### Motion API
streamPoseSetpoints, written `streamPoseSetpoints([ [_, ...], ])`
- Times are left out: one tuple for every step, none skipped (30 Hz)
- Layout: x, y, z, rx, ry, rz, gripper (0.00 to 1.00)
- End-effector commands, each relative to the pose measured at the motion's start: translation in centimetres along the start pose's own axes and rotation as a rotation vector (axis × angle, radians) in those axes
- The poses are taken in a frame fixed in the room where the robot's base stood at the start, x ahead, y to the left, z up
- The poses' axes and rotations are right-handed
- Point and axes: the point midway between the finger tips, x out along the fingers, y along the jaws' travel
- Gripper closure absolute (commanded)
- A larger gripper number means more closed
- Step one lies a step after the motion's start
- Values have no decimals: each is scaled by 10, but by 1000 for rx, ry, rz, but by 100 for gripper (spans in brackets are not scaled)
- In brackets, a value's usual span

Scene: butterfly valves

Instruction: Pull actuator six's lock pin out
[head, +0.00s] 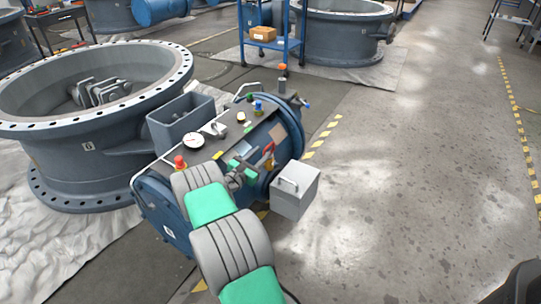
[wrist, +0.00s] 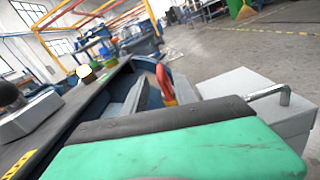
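Actuator six (head: 150,205) is the blue cylindrical unit with a dark flat top and a small number plate on its near end. A red loop with a yellowish lower part, which looks like the lock pin (wrist: 164,82), shows at its side in the wrist view. It is small in the head view (head: 271,146). My gripper (head: 247,171) is at the actuator's right side, close to the red loop. In the wrist view its two grey fingers (wrist: 159,96) stand apart, with the loop seen between and beyond them. I cannot tell whether they touch it. The pin's shaft is hidden.
A grey box with a handle (head: 296,190) sits just right of my gripper. A gauge (head: 194,141), a red-topped button (head: 180,162) and small fittings stand on the actuator's top. A large flanged valve body (head: 80,165) is at left. The floor at right is clear.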

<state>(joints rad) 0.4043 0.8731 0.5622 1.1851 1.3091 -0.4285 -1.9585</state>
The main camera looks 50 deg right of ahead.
Motion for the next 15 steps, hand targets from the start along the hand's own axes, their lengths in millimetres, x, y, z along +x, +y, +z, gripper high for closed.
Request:
streamPoseSetpoints([
  [8, -2, 0, 2, -3, -4, 67],
  [13, -2, 0, 4, -2, -4, 67],
  [20, -2, 1, 5, -3, -4, 67],
  [27, -3, 0, 5, -3, -5, 67],
  [33, -2, -1, 5, -1, -5, 67],
  [41, -3, 0, 6, -2, -6, 67],
  [47, -2, 0, 7, -1, -5, 67],
  [52, -2, 0, 6, -2, -5, 67],
  [58, -2, -1, 7, 0, -5, 67],
  [62, -2, 0, 6, 0, -4, 67],
  [66, -1, 0, 6, 0, -3, 67],
  [69, -1, 1, 7, 1, -3, 67],
  [71, -1, 1, 6, 1, -3, 67],
  [72, -1, 2, 5, 1, -3, 67],
  [73, -1, 2, 5, 1, -2, 67],
])
